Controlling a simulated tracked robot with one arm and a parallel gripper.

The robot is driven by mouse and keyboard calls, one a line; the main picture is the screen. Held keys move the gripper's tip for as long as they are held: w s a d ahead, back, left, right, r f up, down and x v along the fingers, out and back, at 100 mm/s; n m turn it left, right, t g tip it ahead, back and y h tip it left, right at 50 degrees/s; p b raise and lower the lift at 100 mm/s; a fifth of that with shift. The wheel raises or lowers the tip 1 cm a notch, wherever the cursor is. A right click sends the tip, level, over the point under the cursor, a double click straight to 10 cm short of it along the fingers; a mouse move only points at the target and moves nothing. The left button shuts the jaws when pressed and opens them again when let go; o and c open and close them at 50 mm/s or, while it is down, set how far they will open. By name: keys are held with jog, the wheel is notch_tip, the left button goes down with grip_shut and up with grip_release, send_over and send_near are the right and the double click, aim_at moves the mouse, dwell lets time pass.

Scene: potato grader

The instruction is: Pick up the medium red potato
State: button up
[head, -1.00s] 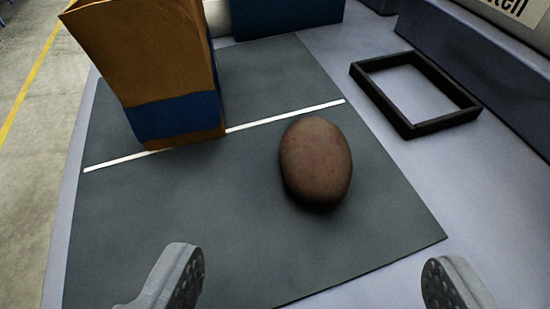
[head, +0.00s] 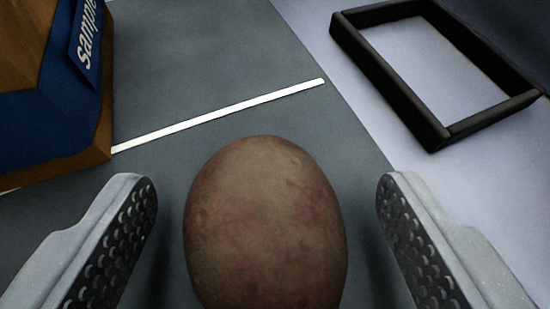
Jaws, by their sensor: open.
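The reddish-brown potato (head: 265,225) lies on the dark grey mat (head: 195,60) at the lower middle of the head view. Its near end is cut off by the bottom edge of the picture. My gripper (head: 268,190) is open, with one studded finger on each side of the potato. A gap of mat shows between each finger and the potato, so neither finger touches it. Nothing is held.
A wooden box with a blue band and a "sample" label (head: 85,45) stands at the left, near the left finger. A black rectangular frame (head: 400,85) lies on the pale surface at upper right. A white line (head: 220,115) crosses the mat beyond the potato.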

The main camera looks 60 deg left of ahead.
jog(key=shift+w+a+f, duration=0.25)
jog(key=shift+a+f, duration=0.15)
jog(key=shift+a, duration=0.1)
jog(key=shift+r, duration=0.1)
jog(key=c, duration=1.1)
